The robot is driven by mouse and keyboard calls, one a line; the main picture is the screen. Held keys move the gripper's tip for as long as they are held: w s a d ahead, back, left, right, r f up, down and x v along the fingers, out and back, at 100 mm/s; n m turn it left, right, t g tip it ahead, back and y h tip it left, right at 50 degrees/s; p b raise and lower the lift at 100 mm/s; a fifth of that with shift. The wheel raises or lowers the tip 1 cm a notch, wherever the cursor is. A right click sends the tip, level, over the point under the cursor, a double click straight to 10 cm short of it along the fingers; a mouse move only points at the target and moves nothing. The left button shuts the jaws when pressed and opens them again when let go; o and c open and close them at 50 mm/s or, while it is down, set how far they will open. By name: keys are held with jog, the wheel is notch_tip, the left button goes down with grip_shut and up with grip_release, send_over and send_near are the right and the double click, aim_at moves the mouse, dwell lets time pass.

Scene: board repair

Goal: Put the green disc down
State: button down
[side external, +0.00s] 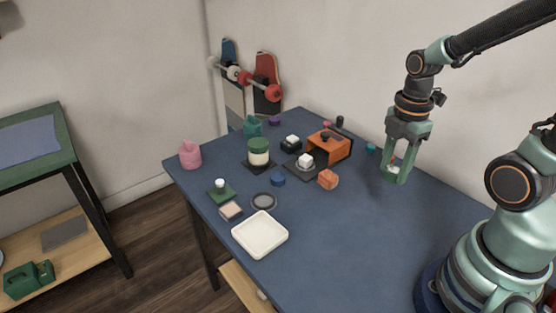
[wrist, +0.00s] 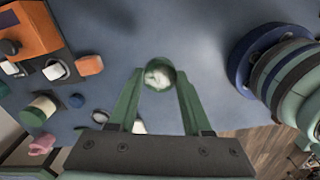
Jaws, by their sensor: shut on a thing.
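My gripper (side external: 395,177) is over the back right part of the blue table and points down. It is shut on the green disc (wrist: 158,74), which shows in the wrist view as a round green piece with a pale, shiny middle between the fingertips. In the side view the disc is small and partly hidden by the fingers. I cannot tell whether it touches the table.
The blue table (side external: 350,225) is clear around and in front of my gripper. To the left stand an orange open box (side external: 329,145), an orange block (side external: 328,179), a green-and-cream cylinder (side external: 258,152) and several small parts. A white tray (side external: 260,234) lies at the front.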

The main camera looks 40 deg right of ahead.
notch_tip(320, 180, up, 6)
jog(key=shift+r, duration=0.3)
jog(key=shift+w+a+r, duration=0.1)
jog(key=shift+w+r, duration=0.05)
jog(key=shift+w, duration=0.05)
jog(key=w+a+f+m, duration=0.1)
jog(key=w+a+m, duration=0.5)
jog(key=m, duration=0.6)
notch_tip(320, 180, up, 2)
jog(key=r+m, duration=0.1)
jog(key=m, duration=0.5)
send_over(264, 201)
notch_tip(264, 201, down, 20)
jog(key=shift+f, duration=0.25)
jog(key=shift+f, duration=0.35)
